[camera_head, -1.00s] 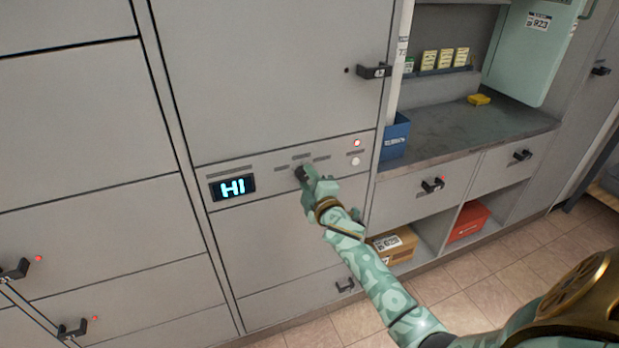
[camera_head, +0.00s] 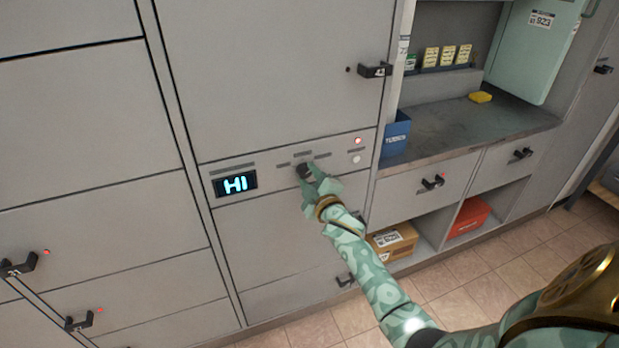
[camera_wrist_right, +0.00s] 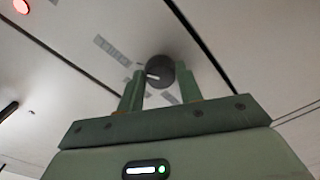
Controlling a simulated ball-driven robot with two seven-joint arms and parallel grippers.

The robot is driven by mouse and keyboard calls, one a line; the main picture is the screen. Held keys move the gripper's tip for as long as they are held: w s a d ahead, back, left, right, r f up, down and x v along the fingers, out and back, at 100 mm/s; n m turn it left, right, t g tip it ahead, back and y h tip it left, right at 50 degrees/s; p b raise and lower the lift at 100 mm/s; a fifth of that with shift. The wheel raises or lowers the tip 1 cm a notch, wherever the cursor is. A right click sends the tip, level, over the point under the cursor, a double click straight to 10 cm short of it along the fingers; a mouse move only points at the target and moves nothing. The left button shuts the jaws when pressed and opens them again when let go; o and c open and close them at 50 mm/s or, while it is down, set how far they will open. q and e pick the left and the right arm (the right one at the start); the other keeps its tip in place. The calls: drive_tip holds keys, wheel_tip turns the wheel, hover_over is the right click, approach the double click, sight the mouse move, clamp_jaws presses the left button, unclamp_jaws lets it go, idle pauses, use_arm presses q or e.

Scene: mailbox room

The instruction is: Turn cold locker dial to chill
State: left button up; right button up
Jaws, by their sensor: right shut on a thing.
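The cold locker dial (camera_head: 304,171) is a small dark round knob on the grey panel, below the large locker door. In the right wrist view the dial (camera_wrist_right: 160,71) shows a pale pointer mark towards its left side. My right gripper (camera_head: 310,176) is at the dial, and in the wrist view its two green fingers (camera_wrist_right: 161,88) are shut on the dial from either side. Small grey labels (camera_head: 303,155) sit around the dial, too small to read. My left gripper is not in view.
A red light (camera_head: 358,141) and a white round button (camera_head: 357,159) are right of the dial. A black door handle (camera_head: 375,70) sticks out above. A blue bin (camera_head: 396,138) stands on the counter (camera_head: 450,130) at right, with a cardboard box (camera_head: 391,240) below.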

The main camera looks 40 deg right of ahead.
drive_tip(key=o, duration=1)
drive_tip(key=shift+d+f, duration=0.1)
drive_tip(key=shift+c, duration=0.2)
use_arm(q)
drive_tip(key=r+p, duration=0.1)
drive_tip(key=p, duration=0.1)
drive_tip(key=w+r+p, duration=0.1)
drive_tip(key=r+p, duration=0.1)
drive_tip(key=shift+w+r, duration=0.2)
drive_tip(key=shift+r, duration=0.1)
use_arm(e)
drive_tip(key=v, duration=1.6)
drive_tip(key=shift+s, duration=0.2)
drive_tip(key=shift+f, duration=0.1)
